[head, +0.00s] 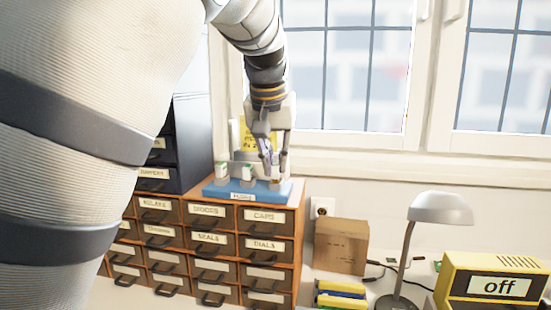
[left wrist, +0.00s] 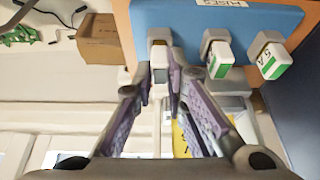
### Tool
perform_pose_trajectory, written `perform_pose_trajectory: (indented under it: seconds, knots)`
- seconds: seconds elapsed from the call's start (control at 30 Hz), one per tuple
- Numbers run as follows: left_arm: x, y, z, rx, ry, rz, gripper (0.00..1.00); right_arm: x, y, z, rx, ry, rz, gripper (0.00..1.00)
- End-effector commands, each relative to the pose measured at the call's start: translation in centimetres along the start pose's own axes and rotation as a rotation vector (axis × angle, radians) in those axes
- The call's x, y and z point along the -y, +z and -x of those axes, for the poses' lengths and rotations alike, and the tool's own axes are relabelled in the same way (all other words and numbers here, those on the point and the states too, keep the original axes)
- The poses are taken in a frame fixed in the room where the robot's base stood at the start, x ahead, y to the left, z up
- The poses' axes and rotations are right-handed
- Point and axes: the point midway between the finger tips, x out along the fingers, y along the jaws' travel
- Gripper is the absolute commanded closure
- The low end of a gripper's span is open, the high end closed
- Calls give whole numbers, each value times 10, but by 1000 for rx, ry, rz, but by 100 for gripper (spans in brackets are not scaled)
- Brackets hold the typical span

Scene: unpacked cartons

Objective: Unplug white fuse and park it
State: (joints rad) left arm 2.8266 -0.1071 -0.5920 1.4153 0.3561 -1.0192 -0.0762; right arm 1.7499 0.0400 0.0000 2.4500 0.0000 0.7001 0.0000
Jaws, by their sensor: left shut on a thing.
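A blue fuse board (head: 279,193) with a "FUSES" label stands on top of the drawer cabinet; it also spans the top of the left wrist view (left wrist: 190,14). Two white fuses with green stripes, the middle one (left wrist: 221,64) and the right one (left wrist: 271,64), sit in grey holders. My left gripper (head: 272,160) is over the board's right end in the head view. In the left wrist view its fingers (left wrist: 160,74) are shut on a small whitish fuse (left wrist: 160,62) by the leftmost holder (left wrist: 158,37). The fingers hide most of it; I cannot tell whether it is seated.
The labelled drawer cabinet (head: 210,222) carries the board. A yellow sign (head: 249,141) stands behind the board, near the window sill. A cardboard box (head: 341,246), a lamp (head: 440,208) and a yellow "off" unit (head: 497,285) are to the right. My own arm fills the left foreground.

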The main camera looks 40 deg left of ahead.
Motion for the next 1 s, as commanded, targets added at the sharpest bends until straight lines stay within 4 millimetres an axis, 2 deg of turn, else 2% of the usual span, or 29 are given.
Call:
perform_pose_trajectory:
  seconds: [1.0]
  knots:
    - [0, 2, -6, 0, 1, 1, 100, 0, 0, 0, 0, 0, 0, 100]
